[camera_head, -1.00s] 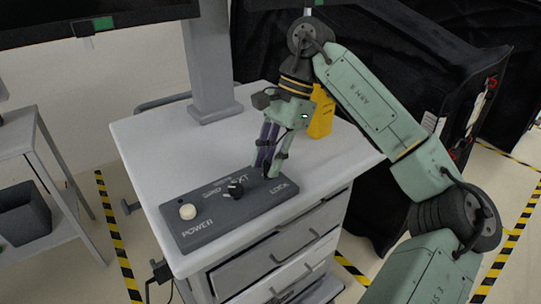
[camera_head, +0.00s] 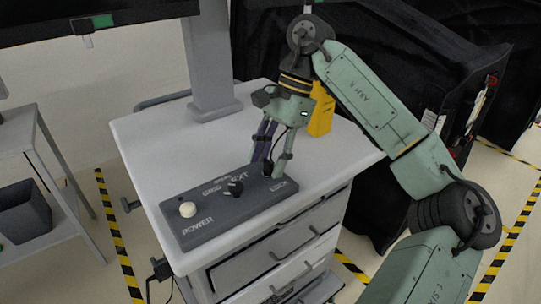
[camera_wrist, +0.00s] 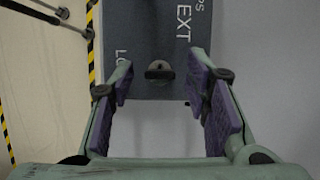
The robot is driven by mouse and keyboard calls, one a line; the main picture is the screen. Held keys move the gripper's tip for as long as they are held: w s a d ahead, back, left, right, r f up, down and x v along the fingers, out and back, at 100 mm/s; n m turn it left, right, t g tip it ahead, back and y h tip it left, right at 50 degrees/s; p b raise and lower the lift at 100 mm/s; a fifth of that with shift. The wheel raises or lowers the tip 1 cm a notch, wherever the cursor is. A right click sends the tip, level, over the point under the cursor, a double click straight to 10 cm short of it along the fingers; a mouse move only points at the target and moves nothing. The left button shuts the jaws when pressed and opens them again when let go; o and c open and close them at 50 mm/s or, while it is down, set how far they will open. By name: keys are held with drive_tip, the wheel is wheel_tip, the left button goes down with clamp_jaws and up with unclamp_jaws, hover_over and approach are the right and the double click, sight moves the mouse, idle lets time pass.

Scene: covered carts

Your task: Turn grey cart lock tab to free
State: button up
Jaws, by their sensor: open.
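The grey cart (camera_head: 150,135) has a dark control panel (camera_head: 205,228) on its top, with a LOCK label at the right end. The lock tab (camera_wrist: 159,70) shows in the wrist view as a small dark piece on a round base, near the panel's end. My gripper (camera_head: 267,169) is open over that end of the panel, pointing down. In the wrist view my gripper (camera_wrist: 158,78) has its purple-padded fingers spread on either side of the tab, with gaps. In the head view the fingers partly hide the tab, and its turn is hard to read.
A white POWER button (camera_head: 187,209) and a black knob (camera_head: 233,188) sit on the same panel. A yellow object (camera_head: 321,112) stands behind my gripper. A grey post (camera_head: 210,60) rises from the cart's back. A black-covered cart (camera_head: 400,80) stands at right.

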drive_tip(key=shift+r, duration=0.1)
drive_tip(key=v, duration=1.1)
drive_tip(key=shift+d+r, duration=0.15)
drive_tip(key=shift+r, duration=0.25)
